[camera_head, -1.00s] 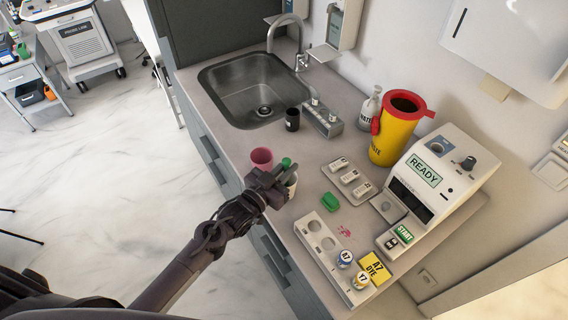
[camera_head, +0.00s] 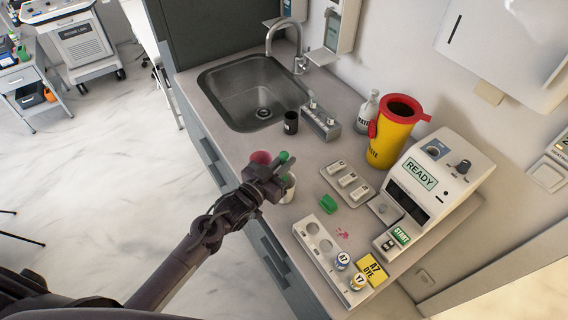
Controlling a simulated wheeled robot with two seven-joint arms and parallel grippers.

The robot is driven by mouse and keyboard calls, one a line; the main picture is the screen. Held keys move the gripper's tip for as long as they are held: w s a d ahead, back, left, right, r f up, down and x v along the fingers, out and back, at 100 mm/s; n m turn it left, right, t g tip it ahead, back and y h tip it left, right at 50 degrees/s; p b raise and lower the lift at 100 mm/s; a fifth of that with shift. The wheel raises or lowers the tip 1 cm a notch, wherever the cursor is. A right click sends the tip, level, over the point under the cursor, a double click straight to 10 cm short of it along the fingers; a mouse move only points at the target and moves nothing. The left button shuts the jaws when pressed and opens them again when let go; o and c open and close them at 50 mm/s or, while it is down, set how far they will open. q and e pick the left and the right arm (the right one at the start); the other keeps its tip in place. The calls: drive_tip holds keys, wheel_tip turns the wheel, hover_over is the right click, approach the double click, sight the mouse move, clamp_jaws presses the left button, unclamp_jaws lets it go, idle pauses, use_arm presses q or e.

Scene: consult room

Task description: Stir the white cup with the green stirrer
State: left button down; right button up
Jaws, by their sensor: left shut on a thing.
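The green stirrer (camera_head: 284,157) is held in my left gripper (camera_head: 280,168), with its rounded green top showing just above the fingers. The white cup (camera_head: 290,189) stands on the counter just beneath the gripper and is partly hidden by it. I cannot tell whether the stirrer's lower end is inside the cup. My left arm reaches in from the lower left. My right gripper is not in view.
A pink cup (camera_head: 260,157) stands close behind the gripper, partly covered. A black cup (camera_head: 291,122), sink (camera_head: 222,85), green object (camera_head: 328,203), grey tray (camera_head: 333,184), white rack (camera_head: 310,262), yellow bin (camera_head: 392,140) and READY machine (camera_head: 437,185) surround it.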

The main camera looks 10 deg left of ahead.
sight(284, 152)
use_arm(q)
drive_tip(key=shift+r, duration=2.7)
